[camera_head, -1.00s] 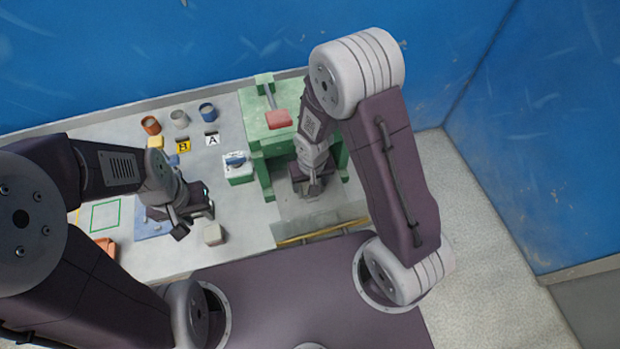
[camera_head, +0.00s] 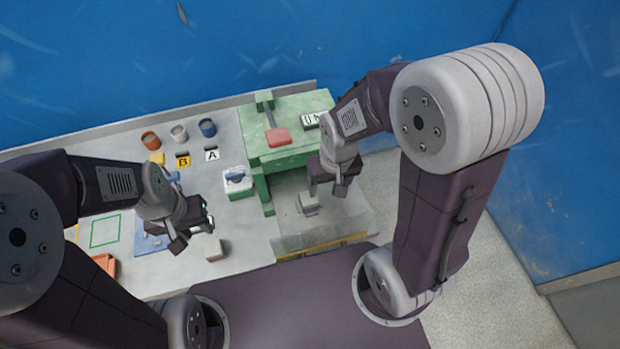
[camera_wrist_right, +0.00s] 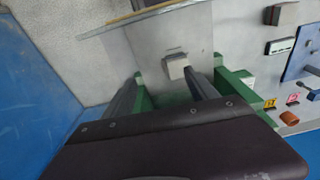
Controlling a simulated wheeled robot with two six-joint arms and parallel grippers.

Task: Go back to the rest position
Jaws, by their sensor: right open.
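My right gripper (camera_head: 326,190) is open and empty at the right side of the green press (camera_head: 270,155), above a light panel surface. It also shows in the wrist view, with its two dark fingers (camera_wrist_right: 162,88) spread apart. A small grey block (camera_head: 308,204) sits below and apart from the fingers; in the wrist view the block (camera_wrist_right: 176,67) lies between and beyond the fingertips. My left gripper (camera_head: 194,233) hangs over the left part of the bench, near a blue plate (camera_head: 150,243); its fingers look apart with nothing visible between them.
A white-green box with a blue top (camera_head: 237,182) stands left of the press. A blue wall (camera_head: 560,180) bounds the right.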

